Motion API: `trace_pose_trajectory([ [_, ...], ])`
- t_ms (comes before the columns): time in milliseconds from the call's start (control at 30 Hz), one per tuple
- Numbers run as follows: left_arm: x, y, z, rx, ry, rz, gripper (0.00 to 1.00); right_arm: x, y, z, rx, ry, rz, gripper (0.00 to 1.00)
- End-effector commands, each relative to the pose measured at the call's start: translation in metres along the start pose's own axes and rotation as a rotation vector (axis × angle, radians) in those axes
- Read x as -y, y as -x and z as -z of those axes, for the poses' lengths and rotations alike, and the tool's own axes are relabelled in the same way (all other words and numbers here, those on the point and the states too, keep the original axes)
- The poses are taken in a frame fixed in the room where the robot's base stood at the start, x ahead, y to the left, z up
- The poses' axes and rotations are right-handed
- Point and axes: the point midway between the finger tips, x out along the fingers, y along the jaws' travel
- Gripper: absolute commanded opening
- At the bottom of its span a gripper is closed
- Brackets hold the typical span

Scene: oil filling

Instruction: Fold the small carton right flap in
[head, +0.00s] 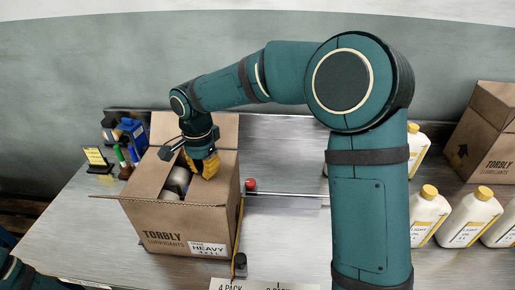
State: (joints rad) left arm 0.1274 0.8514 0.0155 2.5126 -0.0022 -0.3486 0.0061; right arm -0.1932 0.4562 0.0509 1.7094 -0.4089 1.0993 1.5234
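The small carton (160,222) stands open on the table, its front printed TORBLY LUBRICANTS with a HEAVY label. Its back flap (225,129) stands up, and another flap (148,178) leans out at the left. A brown panel at the right of the opening (226,166) lies beside my gripper; I cannot tell exactly how far the right flap is folded. A grey bottle (178,181) shows inside. My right gripper (190,158) is over the opening, with a dark part at left and a yellow part at right; its finger opening is unclear. My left gripper is out of view.
White bottles with yellow caps (429,212) and a larger carton (484,140) stand at the right. A pen holder with a yellow sign (96,157) stands behind at the left. A red knob (250,184) is right of the small carton.

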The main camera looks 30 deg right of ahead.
Motion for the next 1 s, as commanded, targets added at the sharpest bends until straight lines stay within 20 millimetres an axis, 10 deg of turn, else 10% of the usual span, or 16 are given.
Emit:
trace_pose_trajectory([
  [200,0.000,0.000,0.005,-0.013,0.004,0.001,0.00,0.000,0.001,0.000,0.000,0.000,0.000,0.00],
  [800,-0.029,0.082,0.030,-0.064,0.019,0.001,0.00,0.000,0.109,0.000,-0.001,0.000,0.001,0.00],
  [1000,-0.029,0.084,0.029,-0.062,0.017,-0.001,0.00,0.000,0.111,0.000,0.000,0.000,0.000,0.00],
])
